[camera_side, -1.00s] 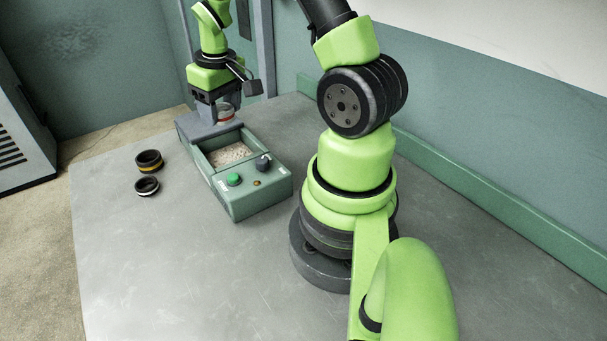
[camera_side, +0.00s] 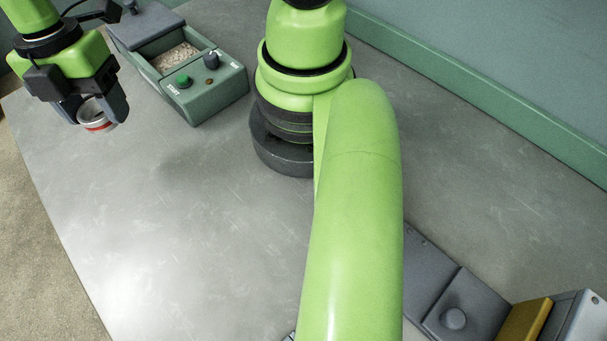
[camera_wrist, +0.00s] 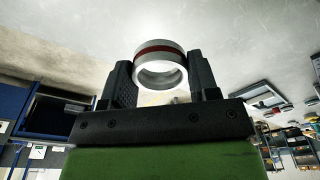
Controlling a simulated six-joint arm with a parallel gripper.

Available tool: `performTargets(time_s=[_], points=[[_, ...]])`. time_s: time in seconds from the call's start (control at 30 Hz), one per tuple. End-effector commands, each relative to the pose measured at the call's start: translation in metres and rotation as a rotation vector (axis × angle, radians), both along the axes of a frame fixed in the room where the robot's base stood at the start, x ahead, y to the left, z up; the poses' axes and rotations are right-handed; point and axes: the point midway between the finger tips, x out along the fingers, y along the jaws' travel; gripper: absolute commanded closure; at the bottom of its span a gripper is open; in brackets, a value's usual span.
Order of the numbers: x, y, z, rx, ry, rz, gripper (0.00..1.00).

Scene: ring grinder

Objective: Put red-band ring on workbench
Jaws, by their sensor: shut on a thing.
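The red-band ring (camera_side: 97,117) is a pale metal ring with a red stripe. My gripper (camera_side: 99,110) is shut on it at the left of the side view and holds it above the workbench (camera_side: 190,235). In the wrist view the ring (camera_wrist: 160,64) sits between the two dark fingers of my gripper (camera_wrist: 161,80), with its opening facing the camera. The workbench is a broad grey scuffed metal top.
The green grinder box (camera_side: 208,95) with a tray of pale granules, a green button and a dark knob stands at the back. The bench's front left is clear.

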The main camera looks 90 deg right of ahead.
Motion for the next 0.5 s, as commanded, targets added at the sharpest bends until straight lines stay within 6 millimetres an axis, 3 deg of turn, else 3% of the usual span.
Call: performTargets(time_s=[0.3, 0.5], points=[[-0.002, 0.008, -0.004, 0.003, -0.001, 0.078, 0.76], [-0.003, 0.007, -0.037, 0.003, 0.006, 0.075, 0.76]])
